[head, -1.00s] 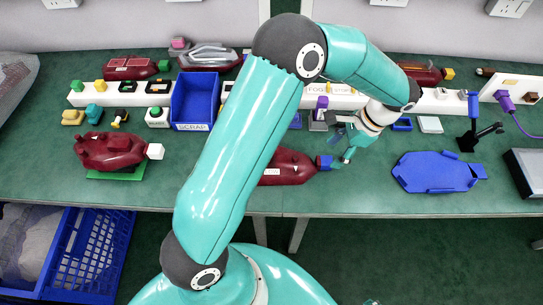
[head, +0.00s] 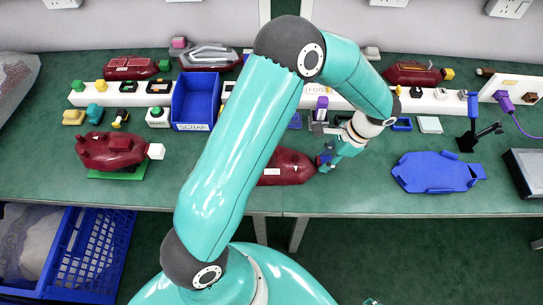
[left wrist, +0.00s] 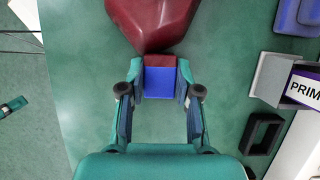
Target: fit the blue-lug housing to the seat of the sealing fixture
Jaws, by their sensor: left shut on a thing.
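The blue-lug housing (head: 285,168) is a dark red lamp body lying on the green bench, partly hidden behind my left arm. Its blue lug (left wrist: 159,82) points toward my left gripper in the left wrist view. My left gripper (head: 327,160) is at the lug end, and in the left wrist view its fingers (left wrist: 158,78) are shut on the lug from both sides. The housing appears to rest on the bench still. A flat blue plate with raised tabs (head: 438,172), which looks like the fixture's seat, lies empty to the right. My right gripper is not in view.
A white-lug housing (head: 112,150) sits on a green plate at left. A blue scrap bin (head: 194,100) and a long white rail with blocks stand behind. A dark clamp-like post (head: 480,132) stands behind the blue plate. Bench between housing and plate is clear.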

